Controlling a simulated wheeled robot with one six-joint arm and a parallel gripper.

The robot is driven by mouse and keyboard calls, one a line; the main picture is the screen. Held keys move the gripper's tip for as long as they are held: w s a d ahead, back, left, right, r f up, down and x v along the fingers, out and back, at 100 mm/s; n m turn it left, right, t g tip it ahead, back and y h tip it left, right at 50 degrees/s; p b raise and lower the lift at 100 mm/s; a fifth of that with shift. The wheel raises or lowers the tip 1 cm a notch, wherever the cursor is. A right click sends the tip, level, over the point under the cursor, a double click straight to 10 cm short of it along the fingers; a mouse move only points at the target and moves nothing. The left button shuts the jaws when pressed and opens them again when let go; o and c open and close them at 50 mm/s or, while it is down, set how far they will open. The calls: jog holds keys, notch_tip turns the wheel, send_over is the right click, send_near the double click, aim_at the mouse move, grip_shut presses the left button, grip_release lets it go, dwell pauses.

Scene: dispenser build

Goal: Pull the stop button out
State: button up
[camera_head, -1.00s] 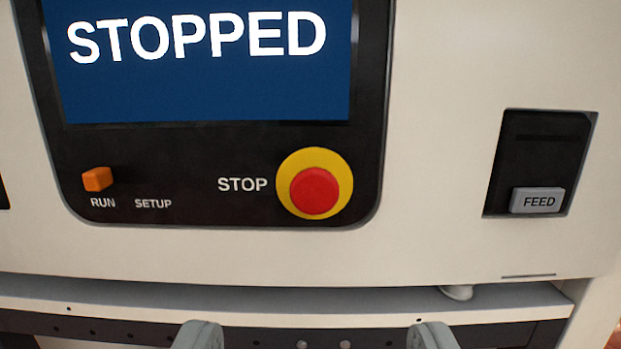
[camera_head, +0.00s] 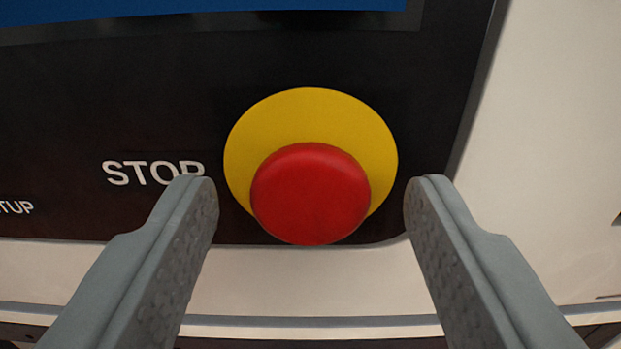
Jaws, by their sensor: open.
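The red stop button (camera_head: 310,194) stands on a round yellow plate (camera_head: 312,110) on the black panel, in the middle of the view. White STOP lettering is to its left, partly covered by my left finger. My gripper (camera_head: 311,190) is open, with one grey finger on each side of the button. There is a visible gap between each fingertip and the red cap. The cap is apart from both fingers in the picture; how deep the tips reach along it I cannot tell.
The lower edge of the blue screen (camera_head: 200,12) shows at the top. The black panel (camera_head: 90,100) ends at the right, where the cream housing (camera_head: 560,130) begins. A ledge (camera_head: 310,322) runs along the bottom. Part of the SETUP label is at the left edge.

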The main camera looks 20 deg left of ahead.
jog(key=shift+w, duration=0.1)
grip_shut()
jog(key=shift+s+d+f, duration=0.1)
jog(key=shift+s, duration=0.35)
grip_release()
jog(key=shift+s, duration=0.15)
jog(key=v, duration=1.7)
jog(key=shift+s+d, duration=0.1)
